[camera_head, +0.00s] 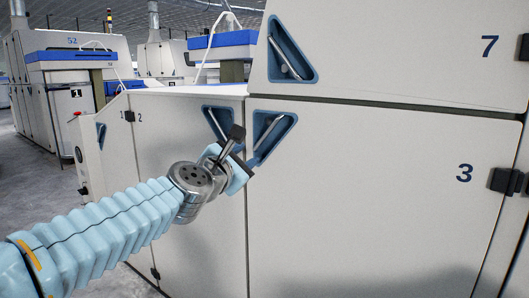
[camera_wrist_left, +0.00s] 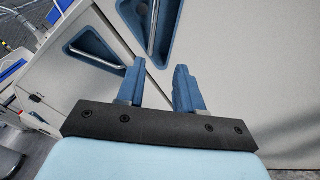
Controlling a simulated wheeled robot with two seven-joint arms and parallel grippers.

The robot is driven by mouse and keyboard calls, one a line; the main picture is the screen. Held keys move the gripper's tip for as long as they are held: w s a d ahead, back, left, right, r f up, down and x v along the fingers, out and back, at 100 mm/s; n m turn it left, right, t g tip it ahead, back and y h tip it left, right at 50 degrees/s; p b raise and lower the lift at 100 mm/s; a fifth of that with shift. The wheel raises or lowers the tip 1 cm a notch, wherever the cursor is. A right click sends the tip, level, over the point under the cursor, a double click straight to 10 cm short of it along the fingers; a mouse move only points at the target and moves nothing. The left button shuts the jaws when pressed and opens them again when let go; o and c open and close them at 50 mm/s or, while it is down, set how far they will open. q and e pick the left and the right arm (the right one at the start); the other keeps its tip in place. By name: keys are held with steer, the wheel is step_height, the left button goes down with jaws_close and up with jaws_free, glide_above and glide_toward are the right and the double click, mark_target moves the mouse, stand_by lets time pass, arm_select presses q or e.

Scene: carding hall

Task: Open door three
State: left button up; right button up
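Door three (camera_head: 380,190) is a large cream panel marked 3, and it looks closed. Its handle (camera_head: 267,131) is a slanted metal bar in a blue triangular recess at the door's upper left corner. My left gripper (camera_head: 254,161) is just below and left of this recess, partly hidden by its own wrist. In the left wrist view the two blue fingers of the gripper (camera_wrist_left: 158,82) are apart with nothing between them. The handle bar (camera_wrist_left: 152,28) of door three lies beyond the fingertips, roughly in line with the gap. My right gripper is in neither view.
Door two (camera_head: 180,135) adjoins on the left, with its own recessed handle (camera_head: 217,124). Door seven (camera_head: 400,50) is above. A black hinge (camera_head: 506,181) sits at door three's right edge. Open floor (camera_head: 30,180) lies at the left.

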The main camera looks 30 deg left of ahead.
mark_target(264, 136)
arm_select(q)
steer(key=w+p, duration=0.1)
steer(key=w, duration=0.3)
steer(key=w+a+r+p, duration=0.1)
steer(key=w, duration=0.3)
steer(key=w+a, duration=0.1)
steer(key=w, duration=0.4)
steer(key=shift+w+a+r+p, duration=0.1)
steer(key=shift+a+r+p, duration=0.05)
steer(key=shift+r+p, duration=0.25)
jaws_close()
